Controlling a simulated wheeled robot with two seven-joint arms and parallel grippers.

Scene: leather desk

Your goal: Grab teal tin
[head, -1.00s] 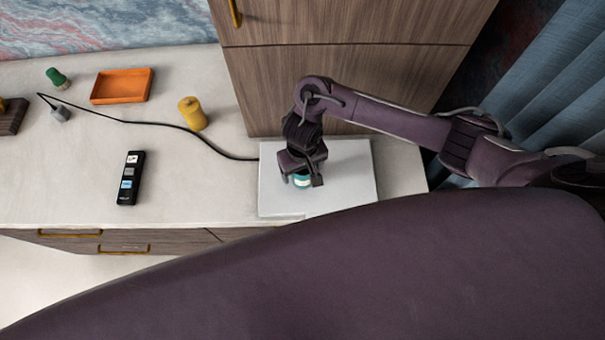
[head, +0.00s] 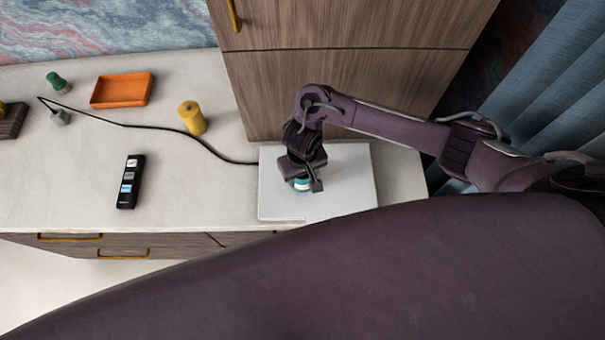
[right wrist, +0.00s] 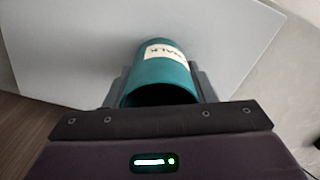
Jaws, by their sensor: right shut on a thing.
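The teal tin (head: 302,185) is at the silver-grey slab (head: 345,198) on the desk, mostly hidden under my right gripper in the head view. In the right wrist view the tin (right wrist: 163,75) is a teal cylinder with a white label, its open end toward the camera. My right gripper (head: 304,184) is shut on the tin, with a finger on each side of it. I cannot tell whether the tin touches the slab. My left gripper is not in view.
A black remote-like device (head: 129,181), a yellow container (head: 193,118), an orange tray (head: 121,90) and a green object (head: 57,82) stand on the desk to the left. A black cable (head: 150,123) runs to the slab. A wooden cabinet (head: 345,90) rises behind the slab.

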